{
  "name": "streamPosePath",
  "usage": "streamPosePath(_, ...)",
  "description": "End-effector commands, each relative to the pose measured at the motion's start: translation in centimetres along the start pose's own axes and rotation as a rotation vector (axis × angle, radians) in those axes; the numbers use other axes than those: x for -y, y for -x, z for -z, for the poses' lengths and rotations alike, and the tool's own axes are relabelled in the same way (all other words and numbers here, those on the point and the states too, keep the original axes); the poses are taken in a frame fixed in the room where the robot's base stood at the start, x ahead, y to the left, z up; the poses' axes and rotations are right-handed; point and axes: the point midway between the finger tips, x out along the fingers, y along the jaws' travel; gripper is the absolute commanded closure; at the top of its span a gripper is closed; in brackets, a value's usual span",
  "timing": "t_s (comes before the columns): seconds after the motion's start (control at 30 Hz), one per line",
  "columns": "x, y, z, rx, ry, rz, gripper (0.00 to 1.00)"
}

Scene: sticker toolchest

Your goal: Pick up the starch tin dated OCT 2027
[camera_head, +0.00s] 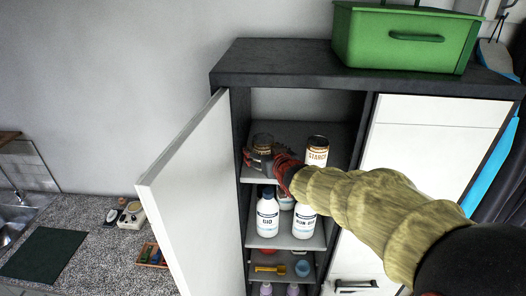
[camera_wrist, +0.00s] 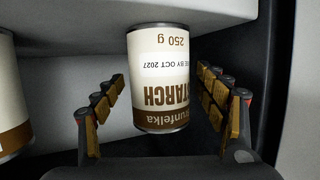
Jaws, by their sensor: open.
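The starch tin dated OCT 2027 (camera_wrist: 160,80) shows upside down in the wrist view, cream with brown bands and a white date strip. My gripper (camera_wrist: 163,77) is open, with one padded finger on each side of this tin and visible gaps between. In the head view my gripper (camera_head: 262,158) is at the upper cabinet shelf, in front of a tin (camera_head: 263,139) that it partly hides. A second tin labelled STARCH (camera_head: 317,152) stands to its right on the same shelf; part of a tin also shows at the wrist view's left edge (camera_wrist: 12,100).
The cabinet door (camera_head: 185,190) stands open on the left. White bottles (camera_head: 267,218) stand on the shelf below, with small items lower down. A green toolbox (camera_head: 405,38) sits on top. A counter (camera_head: 100,240) with a sink is at the left.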

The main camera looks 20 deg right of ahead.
Motion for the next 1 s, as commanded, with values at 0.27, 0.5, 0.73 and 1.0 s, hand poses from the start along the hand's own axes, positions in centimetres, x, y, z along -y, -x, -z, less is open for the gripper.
streamPosePath(0.27, -0.01, -0.27, 0.04, -0.001, 0.000, 0.000, 0.28)
streamPosePath(0.5, -0.01, -0.25, 0.04, -0.001, 0.000, 0.000, 0.42)
streamPosePath(0.73, -0.01, -0.24, 0.05, -0.001, 0.000, 0.000, 0.55)
streamPosePath(1.0, -0.01, -0.25, 0.04, -0.001, 0.000, 0.000, 0.70)
